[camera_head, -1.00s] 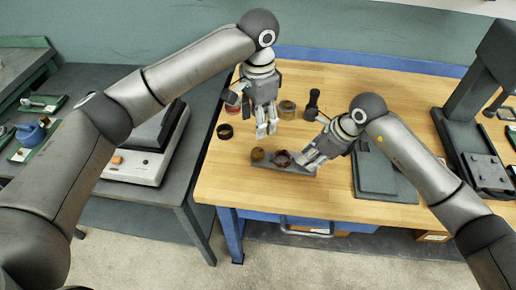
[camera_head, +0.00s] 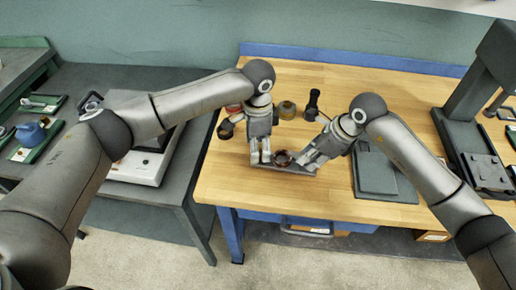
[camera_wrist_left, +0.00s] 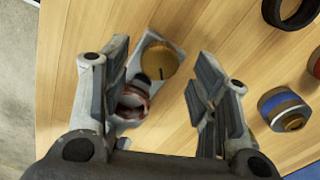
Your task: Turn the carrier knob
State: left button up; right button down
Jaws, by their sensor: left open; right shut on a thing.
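The carrier is a grey plate (camera_head: 296,171) near the table's front edge. It bears a dark red ring (camera_head: 282,158) and a round brass knob (camera_wrist_left: 160,59), which the left fingers hide in the head view. The ring also shows in the left wrist view (camera_wrist_left: 132,103), beside the knob. My left gripper (camera_head: 260,158) points down over the knob end. Its open fingers (camera_wrist_left: 155,90) stand apart on either side in the wrist view, with the knob ahead between them. My right gripper (camera_head: 306,162) is shut at the carrier's right end, beside the ring; its exact grip is partly hidden.
Behind the grippers stand a yellowish jar (camera_head: 287,110) and a dark upright tool (camera_head: 312,104). A dark ring (camera_head: 225,130) lies left of my left gripper. A grey flat block (camera_head: 376,172) and a press (camera_head: 470,145) stand to the right. The front left tabletop is clear.

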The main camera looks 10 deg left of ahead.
pick_arm(q)
jog(key=shift+f, duration=0.95)
jog(key=shift+c, duration=0.2)
jog(key=c, duration=1)
jog(key=shift+m, duration=0.5)
jog(key=m, duration=0.2)
jog(key=shift+m, duration=2.2)
